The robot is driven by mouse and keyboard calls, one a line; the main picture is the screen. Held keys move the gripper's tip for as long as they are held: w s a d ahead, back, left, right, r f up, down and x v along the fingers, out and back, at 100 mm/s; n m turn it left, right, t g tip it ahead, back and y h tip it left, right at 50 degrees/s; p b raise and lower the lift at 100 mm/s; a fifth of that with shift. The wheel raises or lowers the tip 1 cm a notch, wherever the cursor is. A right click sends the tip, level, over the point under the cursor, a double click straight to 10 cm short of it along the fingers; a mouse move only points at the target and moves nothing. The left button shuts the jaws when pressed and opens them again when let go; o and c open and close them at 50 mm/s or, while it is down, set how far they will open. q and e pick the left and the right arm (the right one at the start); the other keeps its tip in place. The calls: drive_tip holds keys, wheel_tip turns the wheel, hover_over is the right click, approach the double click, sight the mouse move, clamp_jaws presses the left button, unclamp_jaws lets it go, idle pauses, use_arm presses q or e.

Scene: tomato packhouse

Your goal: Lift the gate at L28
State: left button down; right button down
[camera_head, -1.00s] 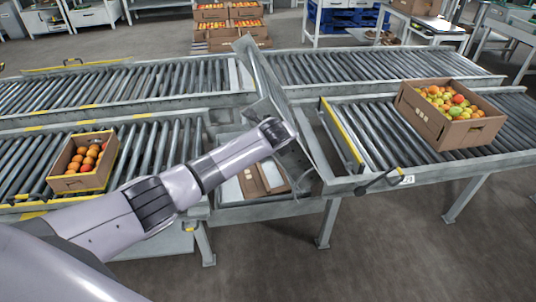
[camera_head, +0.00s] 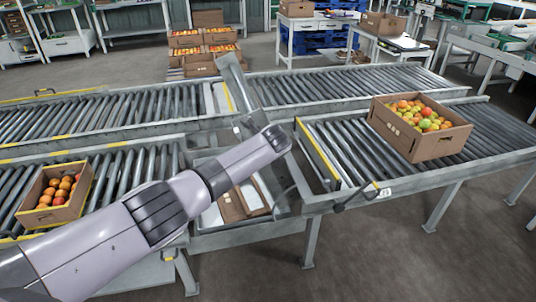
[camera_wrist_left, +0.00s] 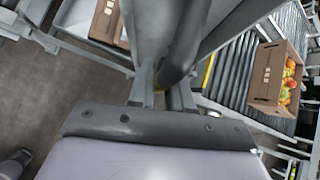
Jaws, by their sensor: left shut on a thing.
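The gate (camera_head: 236,85) is a grey metal roller section, raised and steeply tilted over the gap between the near conveyor stretches. My left arm reaches across to it from the lower left. In the head view the wrist hides my left gripper's fingers. In the left wrist view my left gripper (camera_wrist_left: 172,92) is shut on the gate at a dark bar, with grey gate rails (camera_wrist_left: 228,28) close by. A small white tag (camera_head: 385,191) is on the right stretch's front rail; its text is too small to read surely. My right gripper is not in view.
A carton of tomatoes (camera_head: 414,146) stands on the right conveyor, another (camera_head: 45,215) on the left one. Below the gap is a metal tray (camera_head: 240,238) with cardboard. The far conveyor is empty.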

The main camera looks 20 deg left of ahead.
use_arm(q)
drive_tip(key=shift+f, duration=0.1)
drive_tip(key=c, duration=1.1)
unclamp_jaws()
drive_tip(key=shift+a, duration=0.1)
drive_tip(key=shift+c, duration=0.2)
